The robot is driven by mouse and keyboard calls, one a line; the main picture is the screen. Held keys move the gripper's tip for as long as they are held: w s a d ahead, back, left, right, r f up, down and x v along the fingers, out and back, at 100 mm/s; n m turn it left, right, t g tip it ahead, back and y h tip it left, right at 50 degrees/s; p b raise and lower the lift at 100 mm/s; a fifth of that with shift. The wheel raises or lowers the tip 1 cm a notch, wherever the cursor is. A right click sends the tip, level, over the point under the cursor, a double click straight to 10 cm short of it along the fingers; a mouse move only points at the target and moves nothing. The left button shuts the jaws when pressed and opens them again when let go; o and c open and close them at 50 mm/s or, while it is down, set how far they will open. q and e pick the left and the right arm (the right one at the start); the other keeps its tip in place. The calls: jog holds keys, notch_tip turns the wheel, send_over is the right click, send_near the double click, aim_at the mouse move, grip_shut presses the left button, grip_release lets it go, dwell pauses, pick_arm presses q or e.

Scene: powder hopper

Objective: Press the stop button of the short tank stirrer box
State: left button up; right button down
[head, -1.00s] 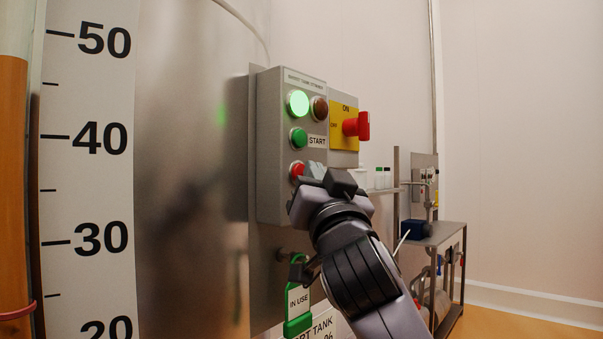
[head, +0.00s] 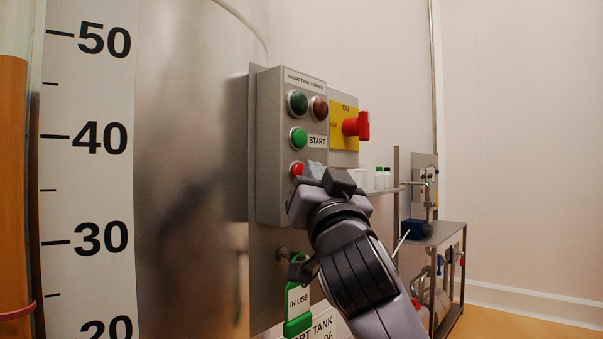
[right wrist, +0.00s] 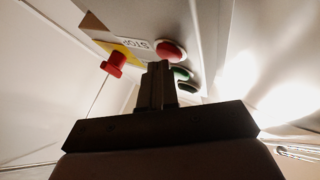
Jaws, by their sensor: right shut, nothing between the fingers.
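The short tank stirrer box (head: 267,150) is a grey panel on the tank's side in the head view. Its red stop button (head: 297,169) is low on the front, below the green start button (head: 298,138). The stop button also shows in the right wrist view (right wrist: 170,51), beside the STOP label (right wrist: 134,43). The green lamp (head: 297,103) at the top is dark. My right gripper (head: 322,176) is shut and empty, its tips at the stop button's right side; contact cannot be told. My left gripper is not in view.
A red rotary switch (head: 357,126) on a yellow plate sits right of the box. A green IN USE tag (head: 298,302) hangs below it. A metal frame table (head: 447,235) stands farther back at the right. The tall scale (head: 90,190) is at the left.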

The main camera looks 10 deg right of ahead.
jog(key=shift+s+d, duration=0.3)
jog(key=shift+s, duration=0.15)
jog(key=shift+s+d, duration=0.8)
jog(key=shift+s, duration=0.2)
jog(key=shift+s+d, duration=0.75)
jog(key=shift+s, duration=0.2)
notch_tip(320, 180, down, 36)
jog(key=w+d+r+n+g+y+p, duration=0.1)
jog(key=w+n+g+y+p, duration=0.15)
jog(key=g, duration=0.45)
jog(key=s+d+f+n+g+p, duration=0.1)
jog(key=s+f+g, duration=0.2)
jog(key=s+f, duration=0.9)
jog(key=s+d+f+n+g+p, duration=0.1)
jog(key=s+d+f+g+p, duration=0.1)
jog(key=s+f, duration=1.1)
jog(key=shift+f+g, duration=0.55)
jog(key=shift+g, duration=0.05)
